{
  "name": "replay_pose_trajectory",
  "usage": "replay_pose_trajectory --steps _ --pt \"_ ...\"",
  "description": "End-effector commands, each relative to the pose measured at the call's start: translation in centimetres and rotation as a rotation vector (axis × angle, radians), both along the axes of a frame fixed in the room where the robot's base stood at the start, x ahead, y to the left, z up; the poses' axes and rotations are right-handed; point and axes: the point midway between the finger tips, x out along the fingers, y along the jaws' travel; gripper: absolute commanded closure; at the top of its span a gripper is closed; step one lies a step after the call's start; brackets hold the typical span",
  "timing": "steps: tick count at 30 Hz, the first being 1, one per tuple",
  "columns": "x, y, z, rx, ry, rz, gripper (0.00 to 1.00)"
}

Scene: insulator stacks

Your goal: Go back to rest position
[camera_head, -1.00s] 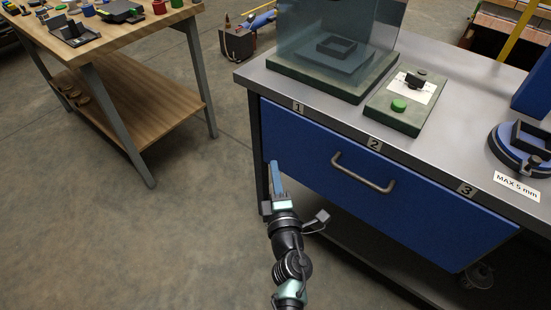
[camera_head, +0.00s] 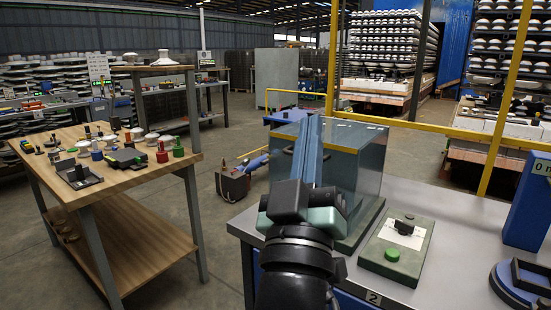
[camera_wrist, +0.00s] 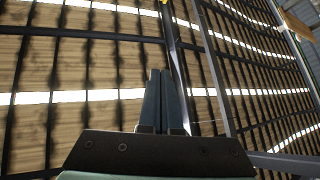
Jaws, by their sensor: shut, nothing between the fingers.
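My gripper (camera_head: 309,150) is raised in the middle of the head view, its blue fingers pointing up and lying together with nothing between them. It hides part of the glass-sided box (camera_head: 365,150) on the grey workbench behind it. In the wrist view my gripper (camera_wrist: 161,75) shows its two fingers side by side and shut, pointing at the roof.
The grey workbench (camera_head: 455,240) carries a green plate with a green button (camera_head: 392,254) and a round blue fixture (camera_head: 525,285) at right. A wooden table (camera_head: 140,178) with small parts stands at left. A yellow rail (camera_head: 400,122) runs behind. Floor between the tables is mostly clear.

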Motion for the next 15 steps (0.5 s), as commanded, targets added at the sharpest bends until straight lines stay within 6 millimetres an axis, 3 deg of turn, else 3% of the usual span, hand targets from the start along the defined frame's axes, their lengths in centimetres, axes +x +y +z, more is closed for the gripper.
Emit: replay_pose_trajectory --steps 1,3,9,10,15 --pt "-2.3 0.5 3.2 0.068 -0.060 0.065 1.00" --pt "-5.1 1.2 6.2 0.148 -0.115 0.160 1.00" --pt "-13.4 4.0 12.4 0.284 -0.237 0.441 1.00" --pt "-14.0 4.3 13.5 0.293 -0.241 0.466 1.00" --pt "-13.3 4.1 18.0 0.291 -0.227 0.450 1.00"
